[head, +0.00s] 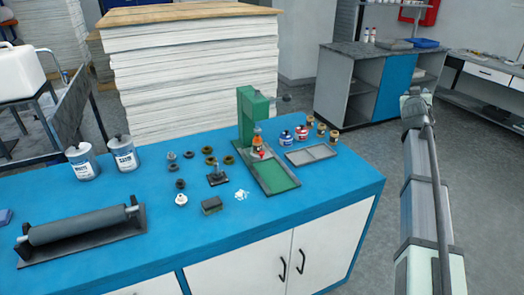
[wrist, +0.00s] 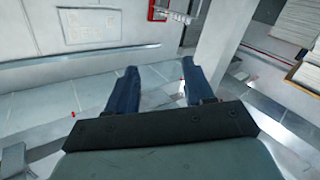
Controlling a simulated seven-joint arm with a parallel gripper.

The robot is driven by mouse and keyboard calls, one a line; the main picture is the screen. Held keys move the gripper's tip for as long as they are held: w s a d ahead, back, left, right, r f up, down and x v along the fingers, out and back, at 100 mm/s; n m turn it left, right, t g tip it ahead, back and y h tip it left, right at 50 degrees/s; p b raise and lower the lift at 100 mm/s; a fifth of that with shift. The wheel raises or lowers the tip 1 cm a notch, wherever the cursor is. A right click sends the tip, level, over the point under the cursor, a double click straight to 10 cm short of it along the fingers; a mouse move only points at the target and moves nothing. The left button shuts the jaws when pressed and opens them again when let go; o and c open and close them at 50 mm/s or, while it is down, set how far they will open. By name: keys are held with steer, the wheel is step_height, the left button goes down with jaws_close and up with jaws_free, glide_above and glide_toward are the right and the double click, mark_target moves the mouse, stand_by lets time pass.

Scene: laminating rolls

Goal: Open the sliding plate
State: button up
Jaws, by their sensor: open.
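A green press (head: 246,115) with a side lever stands on the blue bench. Its low base runs toward the front, with a flat green plate (head: 279,178) set in a grey frame. I take this to be the sliding plate, but cannot tell its exact position. An orange-and-white bottle-like object (head: 258,142) stands at the plate's rear end, under the press head. My gripper (wrist: 155,68) shows in the wrist view with two dark blue fingers spread apart and nothing between them. It faces a wall and floor, away from the press. In the head view, my arm stands at the right, clear of the bench.
On the blue bench (head: 330,192), a grey tray (head: 311,154) and several small jars (head: 302,133) are right of the press. Small dark rings, a stamp-like tool (head: 217,176) and a grey block (head: 212,205) lie left. A roller (head: 80,226) is far left. The bench's front right is clear.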

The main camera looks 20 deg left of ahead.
steer(key=s+a+r+n+y, duration=0.1)
steer(key=s+a+r+y, duration=0.1)
steer(key=a, duration=1.2)
steer(key=s+a+r+y, duration=0.1)
steer(key=a+r+y, duration=0.1)
steer(key=a, duration=1.1)
steer(key=g+y, duration=0.1)
steer(key=g, duration=0.5)
glide_above(262, 152)
steer(key=s, duration=0.3)
step_height(262, 152, down, 3)
step_height(262, 152, down, 14)
steer(key=s+d+n+g, duration=0.1)
steer(key=s+d+g, duration=0.1)
steer(key=g, duration=0.5)
steer(key=shift+h, duration=0.4)
steer(key=x, duration=1.3)
steer(key=shift+s+d+f, duration=0.15)
steer(key=shift+s+f, duration=0.1)
steer(key=shift+f, duration=0.05)
jaws_close()
